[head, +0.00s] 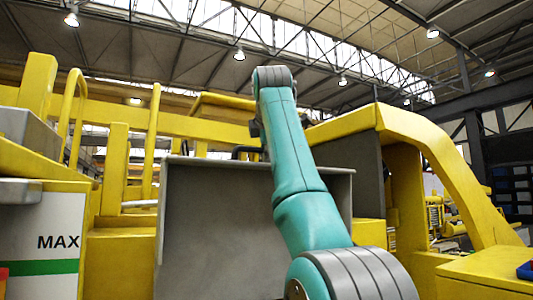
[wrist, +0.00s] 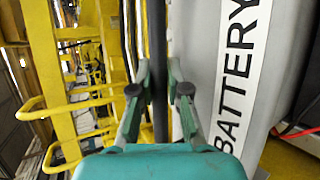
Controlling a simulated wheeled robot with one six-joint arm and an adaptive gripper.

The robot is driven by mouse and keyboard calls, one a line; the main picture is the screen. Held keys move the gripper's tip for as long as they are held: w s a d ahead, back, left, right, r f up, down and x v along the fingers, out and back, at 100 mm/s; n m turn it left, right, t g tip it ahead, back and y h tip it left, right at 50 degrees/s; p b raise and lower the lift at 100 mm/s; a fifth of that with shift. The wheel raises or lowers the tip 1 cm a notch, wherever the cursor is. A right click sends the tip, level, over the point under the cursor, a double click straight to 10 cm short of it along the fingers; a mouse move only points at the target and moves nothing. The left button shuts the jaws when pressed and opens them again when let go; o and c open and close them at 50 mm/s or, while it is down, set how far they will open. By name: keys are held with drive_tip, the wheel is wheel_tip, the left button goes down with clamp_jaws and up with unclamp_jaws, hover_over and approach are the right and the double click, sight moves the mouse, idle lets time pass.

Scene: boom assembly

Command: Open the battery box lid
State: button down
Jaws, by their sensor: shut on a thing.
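The battery box lid (wrist: 205,55) is grey with a white BATTERY label (wrist: 240,65) and fills the right of the wrist view. A dark bar-shaped handle (wrist: 158,50) runs beside it, between the fingers of my gripper (wrist: 160,85). My gripper is shut on this handle. In the head view a grey panel (head: 215,215) with rimmed edges stands in the middle. The dark handle (head: 244,150) shows just above its top edge. My arm crosses in front of the panel, and my gripper is hidden there. I cannot tell the lid's exact angle.
Yellow machine frame and rails (head: 120,165) stand at the left, with a white panel marked MAX (head: 58,242). A yellow curved arm (head: 435,140) rises at the right. In the wrist view yellow rails (wrist: 75,105) lie left of my gripper.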

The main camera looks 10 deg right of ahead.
drive_tip(key=c, duration=1.1)
unclamp_jaws()
drive_tip(key=shift+c, duration=0.2)
drive_tip(key=v, duration=1.2)
